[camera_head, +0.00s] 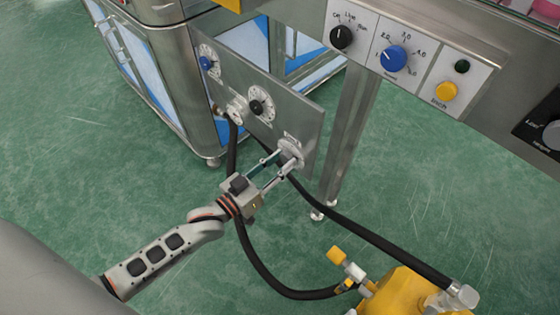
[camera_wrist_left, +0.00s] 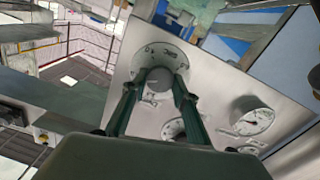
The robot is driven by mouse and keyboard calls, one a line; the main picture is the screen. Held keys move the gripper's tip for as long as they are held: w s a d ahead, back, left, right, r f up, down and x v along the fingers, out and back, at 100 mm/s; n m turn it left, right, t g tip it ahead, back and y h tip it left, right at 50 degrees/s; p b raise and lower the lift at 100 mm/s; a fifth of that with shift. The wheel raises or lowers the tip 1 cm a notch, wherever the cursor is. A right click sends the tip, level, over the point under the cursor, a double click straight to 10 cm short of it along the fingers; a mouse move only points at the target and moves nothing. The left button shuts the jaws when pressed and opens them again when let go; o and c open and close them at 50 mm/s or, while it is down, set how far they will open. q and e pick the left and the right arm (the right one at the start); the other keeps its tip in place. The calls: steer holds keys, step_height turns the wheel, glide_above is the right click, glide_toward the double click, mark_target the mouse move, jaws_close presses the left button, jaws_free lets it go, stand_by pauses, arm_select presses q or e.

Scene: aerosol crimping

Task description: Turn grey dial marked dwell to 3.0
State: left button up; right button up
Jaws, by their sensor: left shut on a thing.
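A grey dial (camera_head: 290,151) with a round pale scale plate sits at the lower right end of the tilted metal panel (camera_head: 300,118). My left gripper (camera_head: 277,164) reaches it from below left and is shut on its knob. In the left wrist view, the fingers (camera_wrist_left: 158,98) sit on either side of the grey knob (camera_wrist_left: 158,80), and the scale plate shows around and above it. The scale marks and the label are too small to read, so the setting cannot be told. My right gripper is not in view.
The same panel carries a blue dial (camera_head: 206,63), a black dial (camera_head: 257,106) and a pale fitting (camera_head: 235,110). Black hoses (camera_head: 345,224) run below towards a yellow machine (camera_head: 400,292). An upper control box has a black knob (camera_head: 341,37), a blue knob (camera_head: 393,59) and a yellow button (camera_head: 446,91).

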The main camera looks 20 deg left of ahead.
arm_select(q)
steer(key=shift+r, duration=0.15)
steer(key=o, duration=1.1)
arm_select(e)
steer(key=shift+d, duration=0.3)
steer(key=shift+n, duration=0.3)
arm_select(q)
steer(key=shift+s+f, duration=0.15)
steer(key=shift+f, duration=0.05)
steer(key=v, duration=1.1)
steer(key=shift+s, duration=0.4)
steer(key=shift+a+r, duration=0.1)
